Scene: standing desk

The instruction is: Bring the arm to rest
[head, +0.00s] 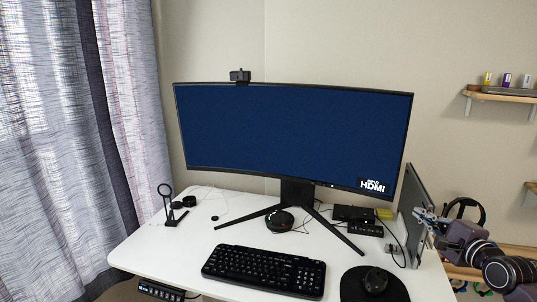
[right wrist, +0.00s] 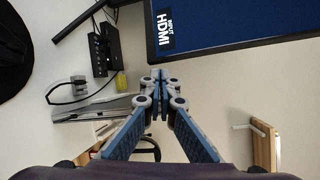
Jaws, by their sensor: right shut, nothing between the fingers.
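My right gripper (head: 424,213) is at the right edge of the desk in the head view, beside the upright grey panel (head: 413,204). Its arm comes in from the lower right. In the right wrist view the fingers of the right gripper (right wrist: 160,78) meet at their tips, with nothing between them. The fingertips show close to the lower left corner of the monitor (right wrist: 240,22) in that picture; I cannot tell the distance. The monitor (head: 290,132) stands on the white desk (head: 190,262). My left gripper is not in view.
A black keyboard (head: 264,271) and a mouse (head: 375,280) on a dark pad lie at the desk's front. Small black boxes (head: 358,220) with cables stand near the panel. Headphones (head: 481,213) are behind my right arm. A wall shelf (head: 505,97) is at the upper right.

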